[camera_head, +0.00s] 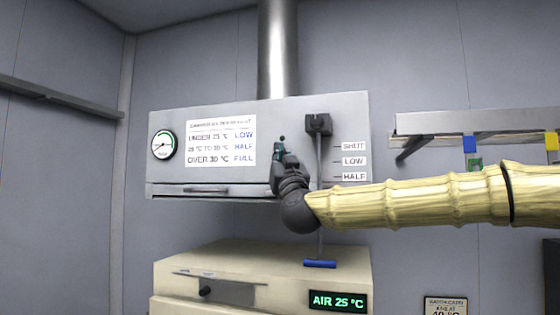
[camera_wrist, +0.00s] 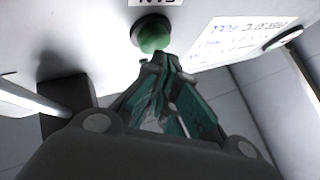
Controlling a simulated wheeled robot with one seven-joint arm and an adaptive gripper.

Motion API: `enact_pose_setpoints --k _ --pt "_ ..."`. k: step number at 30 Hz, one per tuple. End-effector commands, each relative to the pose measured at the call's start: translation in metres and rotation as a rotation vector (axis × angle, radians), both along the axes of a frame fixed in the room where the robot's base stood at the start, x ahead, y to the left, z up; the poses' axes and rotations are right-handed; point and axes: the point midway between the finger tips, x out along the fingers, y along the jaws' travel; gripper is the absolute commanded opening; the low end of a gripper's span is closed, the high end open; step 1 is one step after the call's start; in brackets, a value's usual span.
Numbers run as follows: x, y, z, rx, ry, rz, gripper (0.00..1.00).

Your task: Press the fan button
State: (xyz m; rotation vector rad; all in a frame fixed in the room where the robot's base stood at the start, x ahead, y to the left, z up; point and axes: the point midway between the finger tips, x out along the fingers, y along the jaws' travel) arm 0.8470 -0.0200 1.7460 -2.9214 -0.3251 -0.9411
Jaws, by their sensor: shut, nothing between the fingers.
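The fan button (camera_wrist: 152,34) is a round green button in a dark ring on the pale hood front, just by an upside-down FAN label (camera_wrist: 155,2) in the wrist view. My gripper (camera_wrist: 162,62) is shut and empty, its green-and-grey fingertips close to the button's edge. I cannot tell whether they touch it. In the head view my gripper (camera_head: 280,150) is in front of the hood (camera_head: 225,180), left of the vertical lever rod, and hides the button wholly or mostly.
A lever rod (camera_head: 319,150) with a blue handle (camera_head: 320,264) hangs right of my gripper, beside SHUT, LOW and HALF labels. A gauge (camera_head: 163,145) and a temperature chart (camera_head: 221,143) are on the hood's left. Below stands a cream oven (camera_head: 240,255) with a display reading AIR 25 °C (camera_head: 338,301).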

Motion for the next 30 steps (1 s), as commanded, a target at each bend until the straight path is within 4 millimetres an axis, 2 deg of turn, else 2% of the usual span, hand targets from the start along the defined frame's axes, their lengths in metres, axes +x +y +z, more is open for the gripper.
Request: enact_pose_setpoints --k 30 --pt "0.0079 -0.0025 0.0004 0.001 0.0 -0.001 0.0"
